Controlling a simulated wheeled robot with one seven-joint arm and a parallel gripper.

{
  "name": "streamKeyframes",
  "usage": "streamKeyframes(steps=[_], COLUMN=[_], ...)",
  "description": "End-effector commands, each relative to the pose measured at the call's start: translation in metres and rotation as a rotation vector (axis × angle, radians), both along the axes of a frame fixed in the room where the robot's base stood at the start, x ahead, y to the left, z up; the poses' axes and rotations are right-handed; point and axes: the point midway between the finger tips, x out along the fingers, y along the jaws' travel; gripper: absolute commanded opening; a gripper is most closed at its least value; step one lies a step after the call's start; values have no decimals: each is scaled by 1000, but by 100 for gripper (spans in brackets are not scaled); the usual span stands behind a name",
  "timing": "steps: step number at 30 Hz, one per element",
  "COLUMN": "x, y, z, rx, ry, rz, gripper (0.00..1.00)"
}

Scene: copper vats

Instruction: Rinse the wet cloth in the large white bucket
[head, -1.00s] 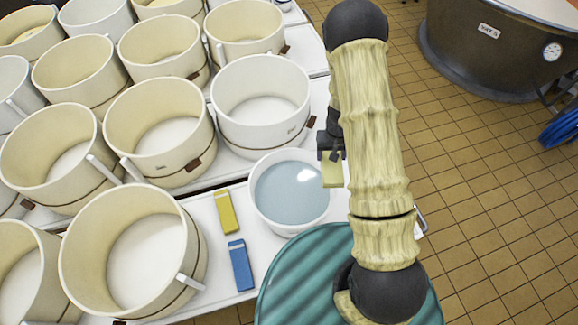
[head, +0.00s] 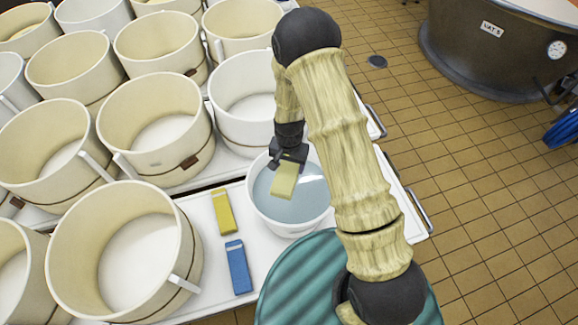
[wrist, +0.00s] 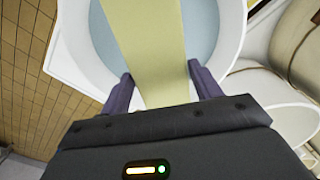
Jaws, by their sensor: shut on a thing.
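My gripper (head: 287,164) is shut on a pale yellow cloth (head: 284,181). The cloth hangs down from the jaws over the white bucket (head: 256,217), which holds bluish water (head: 262,203). Whether the cloth's lower end touches the water I cannot tell. In the wrist view the cloth (wrist: 153,50) runs between the two fingers (wrist: 160,92), with the bucket's white rim (wrist: 80,62) and the water behind it.
A yellow block (head: 223,211) and a blue block (head: 238,266) lie on the white cart top left of the bucket. Several cream vats (head: 155,125) crowd the left. A dark vat (head: 478,60) stands on the tiled floor (head: 470,200) at right, where there is free room.

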Motion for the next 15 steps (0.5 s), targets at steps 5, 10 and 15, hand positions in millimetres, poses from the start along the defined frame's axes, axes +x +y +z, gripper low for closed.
streamKeyframes(steps=[5,10,15], x=[0,0,0], y=[1,0,0], z=[1,0,-7], rx=[1,0,0], ry=[-1,-1,-1], rz=[-2,-3,-3], gripper=[34,34,34])
